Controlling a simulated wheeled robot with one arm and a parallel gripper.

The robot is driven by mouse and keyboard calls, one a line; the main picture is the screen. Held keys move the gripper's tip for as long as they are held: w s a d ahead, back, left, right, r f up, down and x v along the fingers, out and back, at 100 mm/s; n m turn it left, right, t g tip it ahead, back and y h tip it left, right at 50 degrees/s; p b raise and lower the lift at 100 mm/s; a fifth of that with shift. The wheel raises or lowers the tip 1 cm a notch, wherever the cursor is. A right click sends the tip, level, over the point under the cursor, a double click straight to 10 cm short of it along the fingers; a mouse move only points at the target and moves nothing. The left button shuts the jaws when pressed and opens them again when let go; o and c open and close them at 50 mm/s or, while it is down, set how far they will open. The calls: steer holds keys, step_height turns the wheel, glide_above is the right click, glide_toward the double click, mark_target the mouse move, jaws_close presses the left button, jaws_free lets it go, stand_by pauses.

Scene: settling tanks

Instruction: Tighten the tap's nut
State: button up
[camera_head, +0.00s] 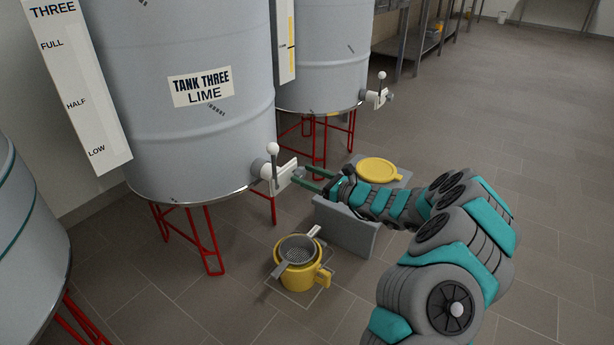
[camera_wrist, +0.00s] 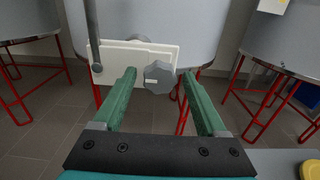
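The tap's nut, a grey lobed knob, shows in the wrist view (camera_wrist: 159,77) at the front of a white plate (camera_wrist: 118,58). The tap (camera_head: 273,168) is low on the tank labelled TANK THREE LIME (camera_head: 190,120), with a white-balled lever (camera_head: 274,150) standing upright. My gripper (camera_head: 303,176) is in front of the tap, its green fingers spread and empty. In the wrist view the fingertips (camera_wrist: 158,82) appear on either side of the nut with gaps showing. I cannot tell how far they reach around it.
A yellow jug (camera_head: 299,278) with a sieve (camera_head: 297,250) on it stands on the floor below the tap. A grey stand (camera_head: 348,229) beneath my arm bears a yellow lid (camera_head: 379,170). Another tank (camera_head: 325,60) with its own tap stands behind. Open floor lies right.

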jaws_close()
stand_by(0.4)
steer(key=shift+r+m+p, duration=0.1)
steer(key=shift+m+p, duration=0.2)
steer(key=shift+p, duration=0.15)
steer(key=m+p, duration=0.6)
steer(key=m, duration=0.2)
steer(key=shift+w+d, duration=0.1)
steer(key=m+p, duration=0.1)
steer(key=m, duration=0.3)
steer(key=shift+m, duration=0.3)
steer(key=m, duration=0.2)
steer(key=m+p, duration=0.1)
steer(key=m, duration=0.1)
steer(key=shift+f+m+p, duration=0.3)
steer(key=shift+f, duration=0.05)
